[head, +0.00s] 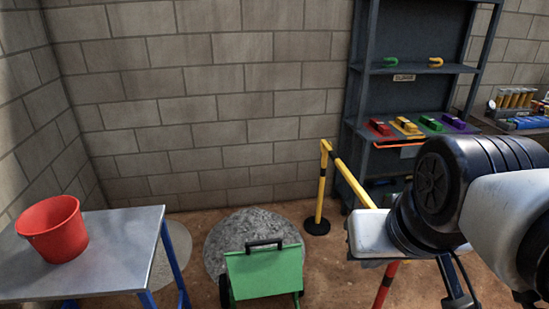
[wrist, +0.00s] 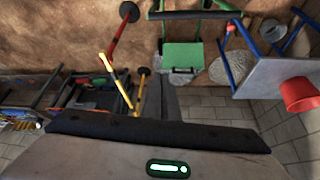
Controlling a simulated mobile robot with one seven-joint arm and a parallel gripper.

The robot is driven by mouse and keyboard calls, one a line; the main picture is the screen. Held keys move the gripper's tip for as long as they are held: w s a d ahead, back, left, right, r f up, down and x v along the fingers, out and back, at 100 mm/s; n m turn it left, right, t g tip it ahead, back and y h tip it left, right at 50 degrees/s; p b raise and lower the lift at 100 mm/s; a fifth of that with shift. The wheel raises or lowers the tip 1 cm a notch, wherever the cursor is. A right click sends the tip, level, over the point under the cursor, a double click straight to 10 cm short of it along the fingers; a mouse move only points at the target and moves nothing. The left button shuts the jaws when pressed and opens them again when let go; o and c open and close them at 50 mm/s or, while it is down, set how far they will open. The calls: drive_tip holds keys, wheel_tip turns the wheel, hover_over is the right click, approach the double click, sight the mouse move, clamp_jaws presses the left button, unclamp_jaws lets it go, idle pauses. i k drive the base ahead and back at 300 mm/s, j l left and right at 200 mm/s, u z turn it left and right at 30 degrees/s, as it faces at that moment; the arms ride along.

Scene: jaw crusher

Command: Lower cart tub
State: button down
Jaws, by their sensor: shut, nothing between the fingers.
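The green cart tub (head: 264,272) stands on the dirt floor at the lower middle of the head view, with a dark bar handle (head: 265,243) along its far top edge. A dark wheel shows at its left side. The tub also shows at the top middle of the wrist view (wrist: 182,55), which looks upside down, with the handle just below it. My gripper (wrist: 168,79) shows as grey fingers in the wrist view, shut and empty. It is apart from the tub. In the head view my arm is at the right; the fingers are not clear there.
A grey gravel heap (head: 245,232) lies behind the cart. A metal table (head: 120,250) with a red bucket (head: 52,230) stands left. A yellow barrier post (head: 321,185) with a rail stands right of the cart. A dark shelf (head: 355,110) stands behind my arm.

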sight(276, 270)
drive_tip(key=k+j+z, duration=0.2)
drive_tip(key=k+j, duration=0.45)
drive_tip(key=j+z, duration=0.1)
drive_tip(key=j, duration=0.25)
drive_tip(key=k+j+z, duration=0.1)
drive_tip(key=j, duration=0.3)
drive_tip(key=k+j+z, duration=0.1)
drive_tip(key=j, duration=0.25)
drive_tip(key=i+j+z, duration=0.1)
drive_tip(key=j, duration=0.25)
drive_tip(key=i+j+z, duration=0.1)
drive_tip(key=j, duration=0.25)
drive_tip(key=i+j, duration=0.15)
drive_tip(key=j, duration=0.2)
drive_tip(key=i+j+z, duration=0.1)
drive_tip(key=i+j, duration=0.1)
drive_tip(key=j, duration=0.05)
